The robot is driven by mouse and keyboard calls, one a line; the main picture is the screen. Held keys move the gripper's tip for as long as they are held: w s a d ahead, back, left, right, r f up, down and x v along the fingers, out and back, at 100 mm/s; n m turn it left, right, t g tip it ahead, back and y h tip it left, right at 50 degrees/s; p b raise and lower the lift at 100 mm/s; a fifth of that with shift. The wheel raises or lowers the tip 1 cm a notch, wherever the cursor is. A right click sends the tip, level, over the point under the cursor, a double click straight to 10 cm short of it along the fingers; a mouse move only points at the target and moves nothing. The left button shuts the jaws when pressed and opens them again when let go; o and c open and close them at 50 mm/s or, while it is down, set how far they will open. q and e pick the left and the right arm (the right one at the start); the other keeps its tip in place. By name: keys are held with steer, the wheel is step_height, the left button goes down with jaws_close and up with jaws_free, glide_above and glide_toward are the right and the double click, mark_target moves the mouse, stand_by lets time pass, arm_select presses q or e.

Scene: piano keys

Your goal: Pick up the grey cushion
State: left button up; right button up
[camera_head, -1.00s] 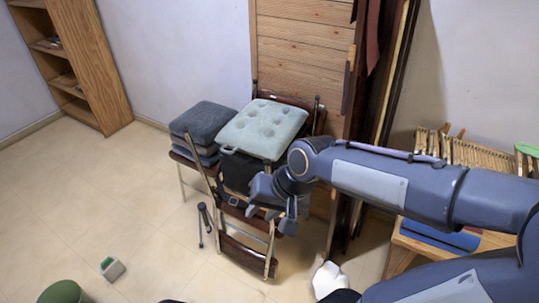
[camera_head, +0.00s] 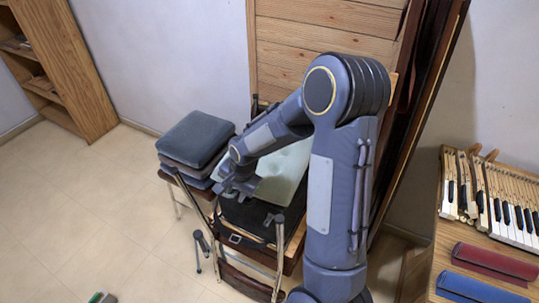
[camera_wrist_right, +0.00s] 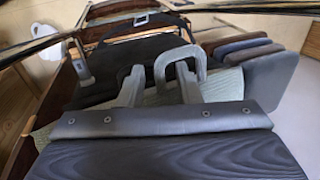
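A pale grey-green cushion (camera_head: 284,172) lies on a dark bag (camera_head: 245,214) on the folding chair at the centre, partly behind my right arm. My right gripper (camera_head: 238,182) is at its left front edge. In the right wrist view, the two fingers (camera_wrist_right: 160,84) stand apart, with pale cushion fabric (camera_wrist_right: 222,86) showing beside them. A grey loop shows around the right finger; I cannot tell whether it belongs to the cushion. A dark grey cushion (camera_head: 196,135) tops a stack on the left chair, apart from the gripper. My left gripper is out of view.
Piano keys (camera_head: 508,215) lie on a wooden bench at the right, with red (camera_head: 494,264) and blue (camera_head: 470,290) rolls in front. A wooden shelf (camera_head: 75,65) stands at the far left. The floor at the left is mostly clear.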

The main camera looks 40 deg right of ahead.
steer(key=shift+w+a+f, duration=0.1)
steer(key=shift+w+f, duration=0.1)
steer(key=shift+f, duration=0.4)
jaws_close()
steer(key=shift+r, duration=0.15)
